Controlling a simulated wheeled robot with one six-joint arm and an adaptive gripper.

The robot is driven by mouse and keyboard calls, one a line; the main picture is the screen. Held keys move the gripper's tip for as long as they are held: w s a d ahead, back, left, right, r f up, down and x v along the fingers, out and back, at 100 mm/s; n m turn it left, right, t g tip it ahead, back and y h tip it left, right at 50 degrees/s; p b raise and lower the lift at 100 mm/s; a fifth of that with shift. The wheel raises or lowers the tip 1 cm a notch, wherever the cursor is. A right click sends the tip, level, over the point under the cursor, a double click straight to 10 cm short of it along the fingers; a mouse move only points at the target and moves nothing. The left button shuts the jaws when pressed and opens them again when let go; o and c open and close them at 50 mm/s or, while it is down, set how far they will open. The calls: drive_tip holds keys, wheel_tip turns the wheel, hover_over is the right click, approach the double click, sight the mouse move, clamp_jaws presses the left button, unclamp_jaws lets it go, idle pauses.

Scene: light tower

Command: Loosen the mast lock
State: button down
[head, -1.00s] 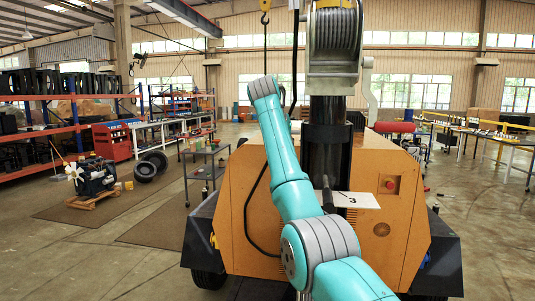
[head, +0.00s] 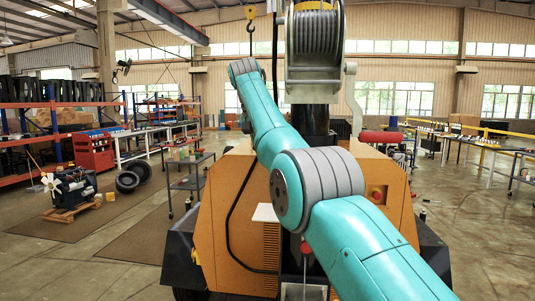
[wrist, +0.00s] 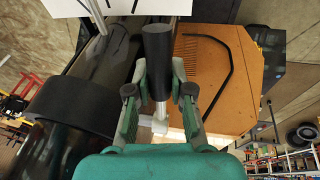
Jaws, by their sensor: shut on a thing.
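In the wrist view, my gripper (wrist: 158,72) is shut around a dark cylindrical handle (wrist: 157,45), with a green finger on each side. A pale metal piece (wrist: 153,122) shows below the handle, between the fingers. The handle appears to belong to the mast lock, whose body I cannot make out clearly. The black mast (wrist: 55,108) with a wide collar runs beside the gripper on the left. In the head view, the mast (head: 311,121) stands under the winch, and my arm hides the handle and gripper.
The orange tower cabinet (head: 220,200) lies behind my arm. A winch drum (head: 316,38) and a red-gripped crank (head: 381,137) are near the mast. Open floor (head: 120,235) lies left.

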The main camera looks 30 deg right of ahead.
drive_tip(key=shift+r, duration=0.15)
drive_tip(key=c, duration=1)
unclamp_jaws()
drive_tip(key=shift+w, duration=0.1)
drive_tip(key=shift+d+f, duration=0.1)
drive_tip(key=shift+f, duration=0.15)
